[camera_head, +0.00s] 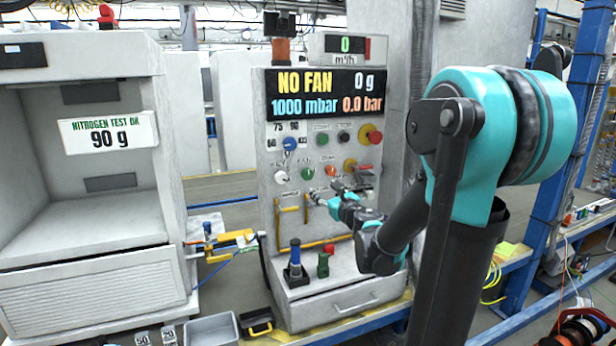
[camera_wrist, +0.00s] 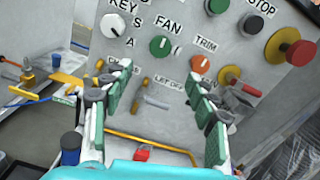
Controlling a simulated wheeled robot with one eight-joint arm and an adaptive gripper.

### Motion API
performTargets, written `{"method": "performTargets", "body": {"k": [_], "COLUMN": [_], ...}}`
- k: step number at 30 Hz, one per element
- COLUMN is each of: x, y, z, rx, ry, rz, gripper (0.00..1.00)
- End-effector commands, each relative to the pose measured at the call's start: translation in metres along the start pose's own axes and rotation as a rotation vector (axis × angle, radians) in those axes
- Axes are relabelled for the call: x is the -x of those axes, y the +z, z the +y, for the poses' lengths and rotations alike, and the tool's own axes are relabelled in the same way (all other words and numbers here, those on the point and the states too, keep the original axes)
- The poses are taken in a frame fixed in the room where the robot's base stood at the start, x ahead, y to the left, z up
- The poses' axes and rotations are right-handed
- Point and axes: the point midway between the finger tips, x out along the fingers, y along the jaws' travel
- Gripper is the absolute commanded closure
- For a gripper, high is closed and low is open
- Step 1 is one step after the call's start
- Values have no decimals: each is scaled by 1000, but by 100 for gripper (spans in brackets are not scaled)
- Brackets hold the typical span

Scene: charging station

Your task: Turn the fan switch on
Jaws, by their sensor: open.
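The fan switch is a green round knob (camera_wrist: 160,46) with a white pointer mark, under the FAN label in the wrist view. In the head view it is the small green knob (camera_head: 307,173) on the grey control panel (camera_head: 266,205). The display (camera_head: 326,94) above reads NO FAN. My gripper (camera_wrist: 158,76) is open and empty, its two green-padded fingers apart. In the wrist view the knob shows just beyond the fingertips, between their lines; no contact shows. In the head view my gripper (camera_head: 324,194) is in front of the panel, below and right of the knob.
An orange knob (camera_wrist: 201,64) and a white key knob (camera_wrist: 113,26) flank the switch. A red emergency button (camera_wrist: 290,50) is farther right. A yellow pipe (camera_wrist: 150,143) runs below. A blue-topped valve (camera_head: 295,252) stands at the panel's base. A nitrogen test cabinet (camera_head: 165,125) stands left.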

Motion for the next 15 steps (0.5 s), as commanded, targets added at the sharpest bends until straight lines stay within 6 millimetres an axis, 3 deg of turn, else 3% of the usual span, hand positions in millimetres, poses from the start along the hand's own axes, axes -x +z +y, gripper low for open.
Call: {"method": "performTargets", "body": {"k": [15], "x": [-101], "y": [0], "z": [0], "rx": [-4], "ry": [-1], "rz": [0], "gripper": [42]}}
